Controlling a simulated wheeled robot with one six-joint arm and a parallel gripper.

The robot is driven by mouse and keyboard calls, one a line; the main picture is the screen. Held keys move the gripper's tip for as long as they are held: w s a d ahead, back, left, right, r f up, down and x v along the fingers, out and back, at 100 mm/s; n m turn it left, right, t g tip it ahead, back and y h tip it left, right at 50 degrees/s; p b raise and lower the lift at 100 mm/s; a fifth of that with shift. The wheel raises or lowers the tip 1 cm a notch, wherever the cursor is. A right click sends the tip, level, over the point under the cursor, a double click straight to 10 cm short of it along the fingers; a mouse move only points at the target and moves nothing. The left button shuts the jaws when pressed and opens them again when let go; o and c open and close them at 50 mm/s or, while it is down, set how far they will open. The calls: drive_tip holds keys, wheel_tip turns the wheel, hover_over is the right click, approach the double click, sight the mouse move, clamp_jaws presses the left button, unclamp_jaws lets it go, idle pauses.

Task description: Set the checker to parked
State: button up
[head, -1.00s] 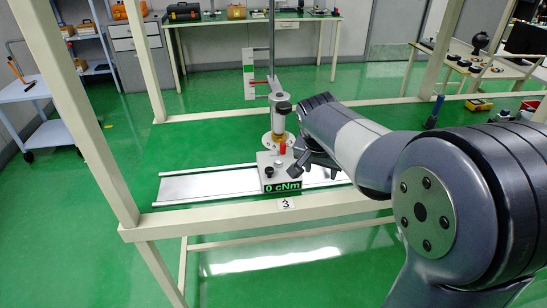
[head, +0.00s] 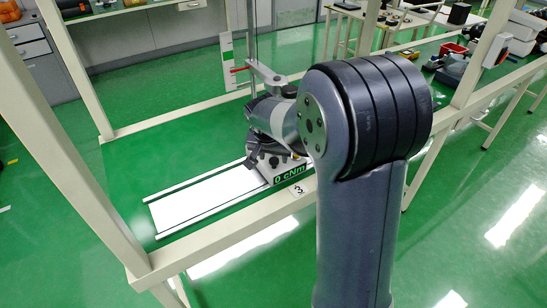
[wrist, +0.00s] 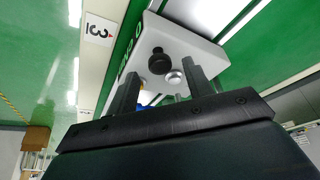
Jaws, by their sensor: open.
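The checker (head: 290,174) is a pale box with a green "0 cNm" display, standing at the right part of a pale rail track (head: 205,198). My arm hides much of its top in the head view. In the wrist view the checker's top (wrist: 190,50) shows a black knob (wrist: 159,62) and a small silver button (wrist: 174,77). My gripper (wrist: 160,85) is open, its two fingers apart over the checker's top, with the knob and button seen between and beyond the tips. I cannot tell whether the fingers touch anything. In the head view my gripper (head: 253,163) is partly hidden.
A label "3" (head: 298,191) is on the frame's front beam. A tall post with a red-marked scale (head: 228,62) stands behind the checker. Pale frame uprights (head: 75,75) stand at the left and right. The track left of the checker is clear.

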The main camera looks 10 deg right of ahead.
drive_tip(key=shift+x, duration=0.85)
drive_tip(key=shift+c, duration=0.2)
clamp_jaws()
